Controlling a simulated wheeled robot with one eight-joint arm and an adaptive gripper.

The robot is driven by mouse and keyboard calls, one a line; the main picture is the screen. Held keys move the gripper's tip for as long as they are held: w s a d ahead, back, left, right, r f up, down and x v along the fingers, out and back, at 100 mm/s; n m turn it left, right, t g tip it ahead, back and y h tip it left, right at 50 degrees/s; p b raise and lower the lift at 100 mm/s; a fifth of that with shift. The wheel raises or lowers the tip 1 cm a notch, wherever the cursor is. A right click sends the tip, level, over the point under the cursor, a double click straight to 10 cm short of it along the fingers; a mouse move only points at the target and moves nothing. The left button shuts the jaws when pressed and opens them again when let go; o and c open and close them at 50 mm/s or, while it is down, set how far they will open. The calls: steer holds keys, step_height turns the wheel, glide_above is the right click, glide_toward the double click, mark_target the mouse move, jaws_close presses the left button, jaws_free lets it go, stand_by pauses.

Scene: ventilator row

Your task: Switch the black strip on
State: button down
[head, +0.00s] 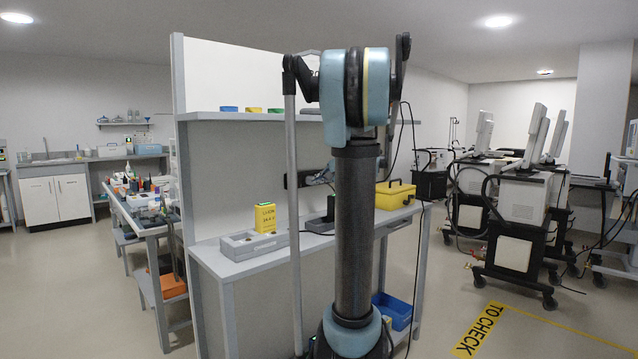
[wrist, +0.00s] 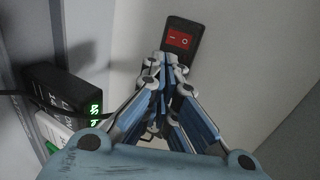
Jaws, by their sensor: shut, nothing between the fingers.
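The black strip (wrist: 190,22) shows at the top of the wrist view against a pale panel, with a red rocker switch (wrist: 179,40) marked with a line and a circle. My gripper (wrist: 165,64) is shut and empty. Its fingertips lie just below the switch in the picture and overlap the strip's lower end; I cannot tell whether they touch it. In the head view a dark piece of the strip (head: 301,179) shows on the bench's back panel. My arm hides much of that area. Whether the switch is on or off is not clear.
A black box with green lit marks (wrist: 66,95) stands left of my gripper, with a cable nearby. On the bench are a yellow battery (head: 265,218) by a grey dock (head: 240,246) and a yellow case (head: 396,195). Ventilators on carts (head: 520,200) stand at the right.

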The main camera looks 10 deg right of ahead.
glide_toward(297, 186)
steer(key=x, duration=0.5)
steer(key=shift+w+d+f, duration=0.25)
steer(key=shift+w+d, duration=0.05)
steer(key=shift+w+a+f, duration=0.1)
steer(key=shift+w+a, duration=0.2)
steer(key=shift+w, duration=0.2)
